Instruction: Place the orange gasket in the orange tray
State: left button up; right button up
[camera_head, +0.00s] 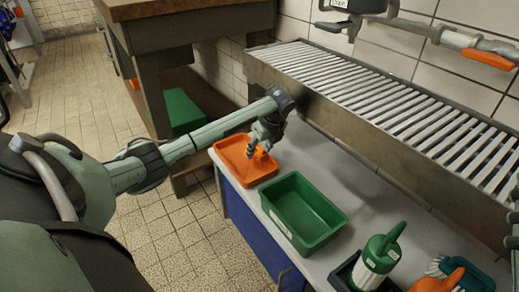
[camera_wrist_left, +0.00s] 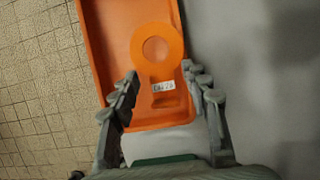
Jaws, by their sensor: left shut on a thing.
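The orange gasket (camera_wrist_left: 157,31) is a flat ring with a tab that bears a small white label; it also shows in the head view (camera_head: 261,153). My left gripper (camera_wrist_left: 160,78) is shut on the tab, with a finger on each side and the ring pointing away. The orange tray (camera_head: 232,172) is shallow and stands at the far left end of the grey bench; it fills the middle of the left wrist view (camera_wrist_left: 98,45). The left gripper (camera_head: 258,147) holds the gasket over the tray. I cannot tell whether the gasket touches its floor. My right gripper is not in view.
A green bin (camera_head: 303,211) stands on the bench (camera_head: 352,190) just nearer than the tray. A green-and-white bottle (camera_head: 378,258) and a brush (camera_head: 449,270) are at the lower right. A slatted metal grating (camera_head: 385,95) runs behind the bench.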

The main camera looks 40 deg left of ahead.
pick_arm(q)
jog(key=shift+f, duration=0.2)
jog(key=o, duration=1.1)
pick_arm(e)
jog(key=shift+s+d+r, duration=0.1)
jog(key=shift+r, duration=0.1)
pick_arm(q)
jog(key=shift+r, duration=0.15)
jog(key=shift+r, duration=0.35)
jog(key=p+v, duration=0.1)
jog(key=v, duration=0.6)
jog(key=shift+s+d, duration=0.1)
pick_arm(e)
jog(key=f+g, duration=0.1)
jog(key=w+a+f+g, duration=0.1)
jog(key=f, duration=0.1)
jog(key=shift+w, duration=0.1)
